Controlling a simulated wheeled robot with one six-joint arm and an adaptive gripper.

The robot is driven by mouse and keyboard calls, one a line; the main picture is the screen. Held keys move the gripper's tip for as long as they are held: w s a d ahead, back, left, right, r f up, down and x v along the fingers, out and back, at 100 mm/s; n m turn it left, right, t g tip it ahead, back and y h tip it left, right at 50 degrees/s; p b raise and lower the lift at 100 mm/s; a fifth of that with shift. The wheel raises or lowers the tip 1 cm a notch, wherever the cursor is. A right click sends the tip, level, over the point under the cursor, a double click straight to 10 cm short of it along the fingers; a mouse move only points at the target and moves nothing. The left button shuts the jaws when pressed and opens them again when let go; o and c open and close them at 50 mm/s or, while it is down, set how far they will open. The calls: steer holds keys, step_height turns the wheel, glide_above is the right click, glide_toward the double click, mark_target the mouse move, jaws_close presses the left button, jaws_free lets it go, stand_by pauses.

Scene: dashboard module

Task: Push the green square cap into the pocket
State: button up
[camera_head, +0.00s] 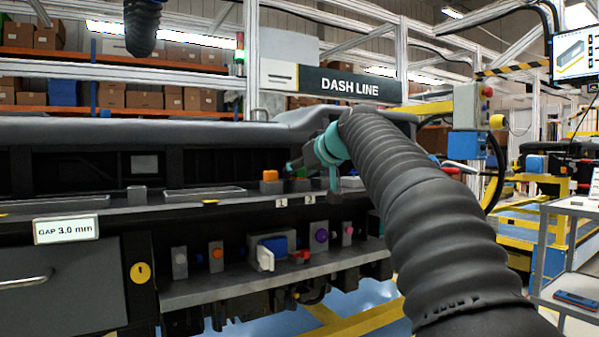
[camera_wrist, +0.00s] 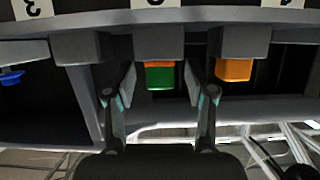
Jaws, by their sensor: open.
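The green square cap (camera_wrist: 160,78) is in the middle of the wrist view, below a grey block, with a thin orange strip between them. My gripper (camera_wrist: 161,88) is open, with one finger on each side of the green cap; contact cannot be told. In the head view my gripper (camera_head: 293,165) is at the dashboard ledge, and the green cap (camera_head: 300,180) shows only in part beside it. The pocket cannot be clearly made out.
An orange cap (camera_wrist: 235,69) sits right of the green one in the wrist view, close to my finger. A blue part (camera_wrist: 12,77) is at the left. A lower shelf (camera_head: 215,290) in the head view holds several small coloured parts.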

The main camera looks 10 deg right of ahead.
steer(key=v, duration=1.1)
steer(key=shift+s, duration=0.25)
steer(key=shift+r, duration=0.1)
steer(key=s+d+f+m+g+h, duration=0.1)
steer(key=s+d+f+m+g, duration=0.15)
steer(key=f, duration=0.75)
steer(key=s+d+f+m+g+h, duration=0.1)
steer(key=f+m+h, duration=0.15)
steer(key=f, duration=0.65)
steer(key=s+a+f+g+p, duration=0.1)
steer(key=s+a+f+g, duration=0.1)
steer(key=s+f, duration=0.9)
steer(key=s+a+f+n+g+p, duration=0.1)
steer(key=s+a+f, duration=0.4)
steer(key=s+f, duration=0.5)
steer(key=shift+s+f+g+h+p, duration=0.4)
steer(key=shift+s+p, duration=0.1)
steer(key=shift+s, duration=2.05)
